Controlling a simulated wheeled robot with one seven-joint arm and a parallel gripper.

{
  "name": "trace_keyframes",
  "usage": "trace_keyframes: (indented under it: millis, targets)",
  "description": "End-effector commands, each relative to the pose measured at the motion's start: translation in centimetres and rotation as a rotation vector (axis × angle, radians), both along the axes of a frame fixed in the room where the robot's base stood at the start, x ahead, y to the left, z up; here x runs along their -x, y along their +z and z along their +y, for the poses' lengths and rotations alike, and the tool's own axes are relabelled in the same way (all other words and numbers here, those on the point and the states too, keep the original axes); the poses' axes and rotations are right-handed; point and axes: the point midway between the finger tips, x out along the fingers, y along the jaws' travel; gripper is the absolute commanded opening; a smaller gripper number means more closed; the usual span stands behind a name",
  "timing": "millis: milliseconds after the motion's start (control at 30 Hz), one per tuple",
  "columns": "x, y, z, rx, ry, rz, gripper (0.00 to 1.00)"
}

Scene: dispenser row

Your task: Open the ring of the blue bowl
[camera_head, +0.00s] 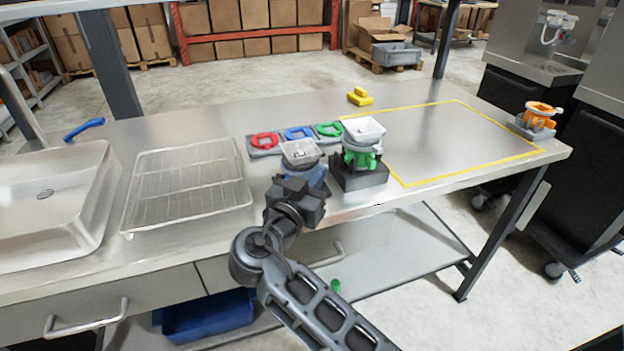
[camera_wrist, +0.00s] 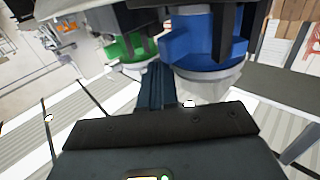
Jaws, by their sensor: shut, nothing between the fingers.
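The blue bowl unit has a pale bowl (camera_head: 301,152) on top and a blue ring (camera_head: 315,176) below it, partly hidden behind my gripper. In the wrist view the blue ring (camera_wrist: 200,42) fills the upper right, close by, with dark uprights in front of it. My gripper (camera_head: 300,190) is at the near side of this unit, above the table's front part. In the wrist view its fingers (camera_wrist: 156,80) are together and empty, just left of the blue ring. I cannot tell whether they touch it.
A green-ringed bowl unit (camera_head: 360,157) stands close on the right, on a dark base. Red (camera_head: 265,140), blue (camera_head: 299,132) and green (camera_head: 329,129) pieces lie behind. A wire rack (camera_head: 190,185) is left. The yellow-outlined area (camera_head: 450,140) is clear; an orange unit (camera_head: 539,117) stands far right.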

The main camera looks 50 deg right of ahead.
Motion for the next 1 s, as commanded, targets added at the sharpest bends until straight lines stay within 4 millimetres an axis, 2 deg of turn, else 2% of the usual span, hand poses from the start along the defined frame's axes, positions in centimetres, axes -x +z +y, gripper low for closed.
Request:
trace_keyframes:
  millis: [267,600,1000]
  targets:
    - [0.0,-0.2,-0.1,0.0,-0.001,-0.001,0.0]
    - [0.2,-0.4,-1.7,-0.001,0.064,-0.001,0.0]
    - [0.2,-0.1,-2.0,-0.002,0.08,0.001,0.0]
